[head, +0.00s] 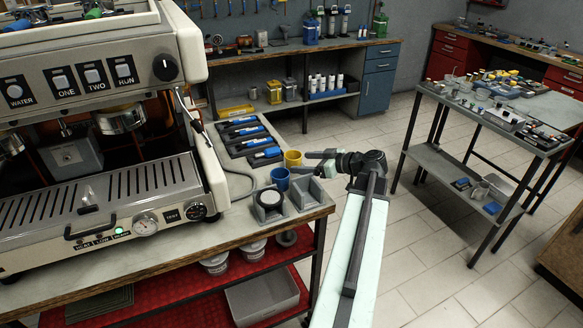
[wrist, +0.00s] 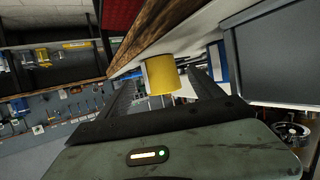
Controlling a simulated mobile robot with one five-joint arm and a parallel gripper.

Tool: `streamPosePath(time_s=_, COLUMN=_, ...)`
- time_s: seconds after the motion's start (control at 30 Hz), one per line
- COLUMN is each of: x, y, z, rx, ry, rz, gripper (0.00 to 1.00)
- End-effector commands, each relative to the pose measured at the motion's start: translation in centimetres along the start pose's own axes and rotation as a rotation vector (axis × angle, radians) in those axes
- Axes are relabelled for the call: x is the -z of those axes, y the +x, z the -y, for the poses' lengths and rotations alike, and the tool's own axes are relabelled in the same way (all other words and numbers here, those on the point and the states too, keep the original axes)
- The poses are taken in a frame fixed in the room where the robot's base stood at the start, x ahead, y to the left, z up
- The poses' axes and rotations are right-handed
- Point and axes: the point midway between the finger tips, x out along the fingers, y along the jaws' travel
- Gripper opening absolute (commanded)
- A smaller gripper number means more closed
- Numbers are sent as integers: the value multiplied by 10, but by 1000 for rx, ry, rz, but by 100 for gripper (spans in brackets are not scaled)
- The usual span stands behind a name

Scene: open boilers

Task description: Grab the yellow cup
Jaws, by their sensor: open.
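The yellow cup (head: 292,159) stands near the right edge of the coffee machine's worktop, just behind a blue cup (head: 281,179). My gripper (head: 312,162) is just right of the yellow cup, its fingers pointing left toward it. In the wrist view, which is turned on its side, the yellow cup (wrist: 161,74) appears between the ends of the two open fingers (wrist: 160,84). The fingers are spread wider than the cup and nothing is clamped. I cannot tell how far the cup reaches between them.
Grey square holders (head: 305,192) stand at the worktop's front right corner, close to my gripper. Blue-handled tools lie in a dark tray (head: 247,137) behind the cups. The espresso machine (head: 100,120) fills the left. Open floor (head: 430,230) lies to the right.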

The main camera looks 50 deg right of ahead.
Motion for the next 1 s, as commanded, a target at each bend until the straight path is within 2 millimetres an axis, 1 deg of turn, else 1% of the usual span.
streamPosePath(time_s=0.17, x=-1, y=5, z=0, rx=1, ry=-1, rz=0, gripper=76)
streamPosePath(time_s=0.27, x=-4, y=18, z=1, rx=4, ry=-2, rz=0, gripper=76)
streamPosePath(time_s=0.37, x=-8, y=36, z=2, rx=4, ry=-2, rz=0, gripper=76)
streamPosePath(time_s=0.47, x=-5, y=52, z=1, rx=3, ry=-1, rz=0, gripper=76)
streamPosePath(time_s=0.53, x=-4, y=55, z=2, rx=2, ry=-1, rz=0, gripper=76)
streamPosePath(time_s=0.67, x=-3, y=54, z=2, rx=2, ry=0, rz=0, gripper=76)
streamPosePath(time_s=0.7, x=-3, y=54, z=2, rx=2, ry=0, rz=0, gripper=73)
streamPosePath(time_s=0.77, x=-3, y=54, z=2, rx=2, ry=-1, rz=0, gripper=56)
streamPosePath(time_s=0.8, x=-3, y=54, z=2, rx=2, ry=-1, rz=0, gripper=45)
streamPosePath(time_s=0.87, x=-3, y=54, z=2, rx=2, ry=-1, rz=0, gripper=29)
streamPosePath(time_s=0.9, x=-3, y=54, z=2, rx=2, ry=-1, rz=0, gripper=17)
streamPosePath(time_s=0.93, x=-3, y=54, z=2, rx=2, ry=-1, rz=0, gripper=10)
streamPosePath(time_s=1.0, x=-3, y=54, z=2, rx=3, ry=-1, rz=0, gripper=10)
